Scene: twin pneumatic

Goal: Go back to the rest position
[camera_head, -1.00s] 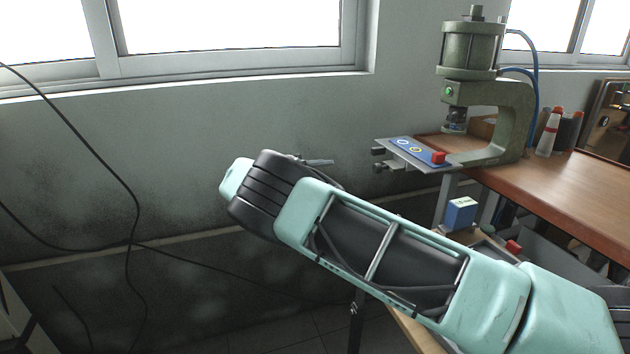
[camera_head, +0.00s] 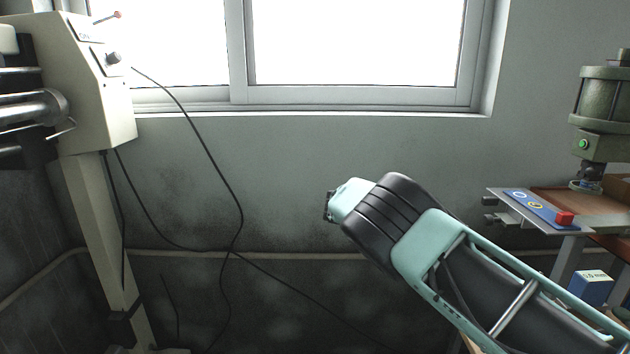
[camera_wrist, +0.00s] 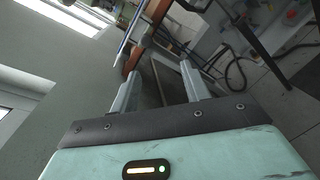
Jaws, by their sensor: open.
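My gripper (camera_wrist: 158,88) shows in the wrist view with its two grey fingers apart and nothing between them. In the head view my teal and black arm reaches up and left in front of the grey wall. Its end is in the open air, clear of the press and the bench. The gripper fingers are hardly visible in the head view.
A green pneumatic press (camera_head: 605,105) stands on a brown bench at the right, with a control plate (camera_head: 540,210) bearing a red button. A blue box (camera_head: 591,287) is below it. A beige machine (camera_head: 90,90) stands at the left, with black cables along the wall.

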